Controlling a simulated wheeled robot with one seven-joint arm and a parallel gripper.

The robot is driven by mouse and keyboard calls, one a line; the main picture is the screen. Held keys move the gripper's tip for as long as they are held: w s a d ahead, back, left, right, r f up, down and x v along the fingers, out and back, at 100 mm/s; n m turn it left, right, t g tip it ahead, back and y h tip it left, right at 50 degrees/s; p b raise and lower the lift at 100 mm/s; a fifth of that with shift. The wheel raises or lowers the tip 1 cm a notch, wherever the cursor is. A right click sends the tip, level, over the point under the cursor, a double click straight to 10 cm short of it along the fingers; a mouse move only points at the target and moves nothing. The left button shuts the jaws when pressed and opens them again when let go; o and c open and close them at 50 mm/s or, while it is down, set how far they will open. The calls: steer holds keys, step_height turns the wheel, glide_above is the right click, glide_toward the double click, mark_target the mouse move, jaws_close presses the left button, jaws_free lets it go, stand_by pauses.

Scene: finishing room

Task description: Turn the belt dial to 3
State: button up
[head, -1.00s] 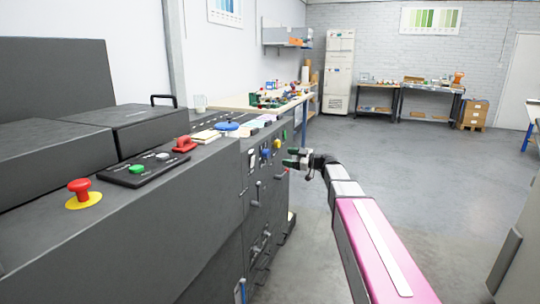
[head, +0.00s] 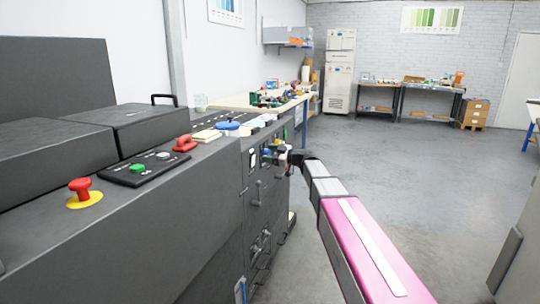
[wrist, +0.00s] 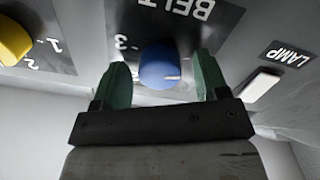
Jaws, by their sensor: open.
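The belt dial is a round blue knob (wrist: 160,68) on a dark plate marked BELT in the wrist view, where the lettering appears upside down. A "3" is printed to the left of the knob. A pale pointer line on the knob points to the right, away from the 3. My gripper (wrist: 163,85) is open, with one green finger on each side of the blue knob; I cannot tell whether they touch it. In the head view my gripper (head: 279,156) is at the machine's front panel and hides most of the dial.
A yellow knob (wrist: 12,42) with numbers sits left of the dial in the wrist view. A white rocker switch (wrist: 260,84) labelled LAMP is close on the right. A red stop button (head: 80,190) stands on the machine top.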

steer(key=c, duration=0.9)
